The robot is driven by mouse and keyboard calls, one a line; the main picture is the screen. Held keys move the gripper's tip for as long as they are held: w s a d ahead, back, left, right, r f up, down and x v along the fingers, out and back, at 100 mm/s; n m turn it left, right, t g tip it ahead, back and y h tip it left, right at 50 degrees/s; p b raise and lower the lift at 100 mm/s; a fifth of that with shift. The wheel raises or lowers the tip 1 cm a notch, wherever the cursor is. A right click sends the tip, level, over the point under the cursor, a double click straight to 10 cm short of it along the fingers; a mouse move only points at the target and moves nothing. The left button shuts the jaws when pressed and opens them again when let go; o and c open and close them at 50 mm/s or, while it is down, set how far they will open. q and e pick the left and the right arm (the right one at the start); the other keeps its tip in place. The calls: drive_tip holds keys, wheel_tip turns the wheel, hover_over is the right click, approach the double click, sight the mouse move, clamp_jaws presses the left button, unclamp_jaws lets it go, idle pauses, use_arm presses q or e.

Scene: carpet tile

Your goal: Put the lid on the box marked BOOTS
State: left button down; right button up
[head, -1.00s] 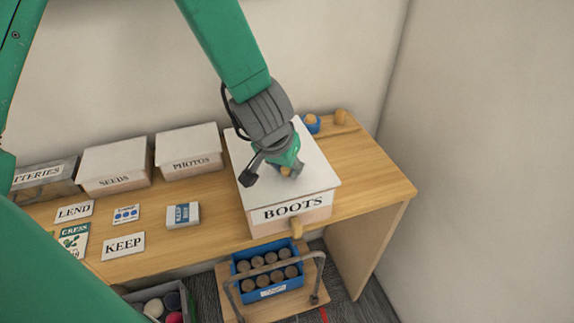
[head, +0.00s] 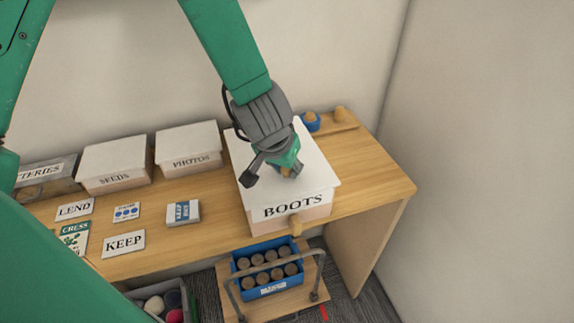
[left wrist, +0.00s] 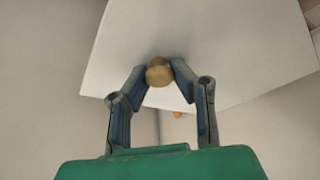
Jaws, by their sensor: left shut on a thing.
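The box marked BOOTS (head: 295,213) stands near the right end of the wooden desk, its label facing me. A flat white lid (head: 315,165) lies over its top, lined up with the box as far as I can see. I cannot tell whether it is fully seated. My left gripper (head: 289,172) is above the lid, shut on its small wooden knob. The left wrist view shows both fingers (left wrist: 159,75) against the knob (left wrist: 158,71), with the white lid (left wrist: 220,50) beyond. My right gripper is not in view.
Boxes marked SEEDS (head: 112,165) and PHOTOS (head: 190,152) stand left on the desk. Cards, including KEEP (head: 124,243), lie in front. A blue crate of round things (head: 240,265) sits below the desk edge. Bare desk (head: 370,175) lies right of the BOOTS box.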

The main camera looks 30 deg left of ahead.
use_arm(q)
drive_tip(key=c, duration=1.3)
unclamp_jaws()
drive_tip(key=shift+r, duration=0.2)
drive_tip(key=v, duration=1.1)
drive_tip(key=shift+s+r, duration=0.2)
drive_tip(key=shift+s, duration=0.1)
